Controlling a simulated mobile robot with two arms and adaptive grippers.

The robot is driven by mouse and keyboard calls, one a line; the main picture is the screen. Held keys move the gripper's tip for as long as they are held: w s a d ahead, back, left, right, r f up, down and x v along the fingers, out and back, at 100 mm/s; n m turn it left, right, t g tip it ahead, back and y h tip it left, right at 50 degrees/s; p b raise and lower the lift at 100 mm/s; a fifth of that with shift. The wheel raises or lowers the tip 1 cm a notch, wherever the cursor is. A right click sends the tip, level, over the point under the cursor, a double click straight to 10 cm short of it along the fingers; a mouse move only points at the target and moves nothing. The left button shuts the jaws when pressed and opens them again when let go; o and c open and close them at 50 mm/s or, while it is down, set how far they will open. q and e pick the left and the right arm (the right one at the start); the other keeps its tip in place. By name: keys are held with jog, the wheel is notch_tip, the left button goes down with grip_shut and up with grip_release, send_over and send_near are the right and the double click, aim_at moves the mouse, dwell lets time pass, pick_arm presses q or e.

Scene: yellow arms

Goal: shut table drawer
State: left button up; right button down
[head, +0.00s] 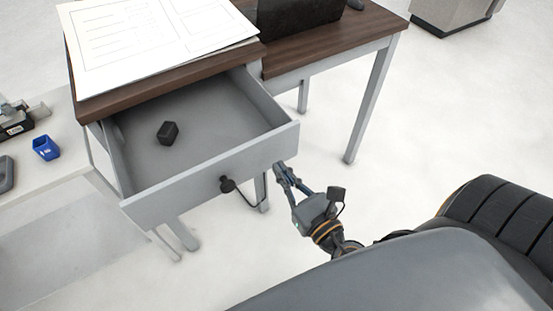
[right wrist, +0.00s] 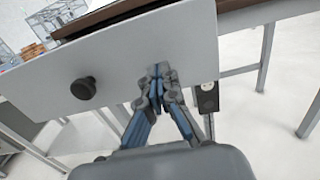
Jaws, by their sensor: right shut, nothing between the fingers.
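The grey table drawer (head: 215,170) stands pulled out from under the dark wooden tabletop (head: 100,98) in the head view. A dark round knob (head: 227,184) sits on its front. A small black block (head: 168,132) lies inside. My right gripper (head: 280,168) is shut and empty at the right end of the drawer front. In the right wrist view its fingertips (right wrist: 160,70) are close together in front of the drawer front (right wrist: 125,60), right of the knob (right wrist: 83,88). I cannot tell whether they touch it. My left gripper is not in view.
Papers (head: 155,35) and a black box (head: 295,14) lie on the tabletop. A white side table (head: 70,155) with a blue cup (head: 45,147) stands at the left. A table leg (head: 370,105) stands at the right.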

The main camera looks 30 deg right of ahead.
aim_at(269, 155)
jog(key=shift+w, duration=1.4)
jog(key=shift+w, duration=0.1)
jog(key=shift+w+r+p, duration=0.1)
jog(key=shift+w+p, duration=0.4)
jog(key=shift+w, duration=0.05)
jog(key=w, duration=0.4)
jog(key=w+p, duration=0.1)
jog(key=w, duration=0.3)
jog(key=w+p, duration=0.1)
jog(key=w, duration=0.3)
jog(key=shift+a, duration=0.25)
jog(key=w, duration=1.2)
jog(key=shift+w+a, duration=0.1)
jog(key=shift+a, duration=0.15)
jog(key=shift+w+b, duration=0.3)
jog(key=shift+w, duration=0.2)
jog(key=shift+d+r, duration=0.1)
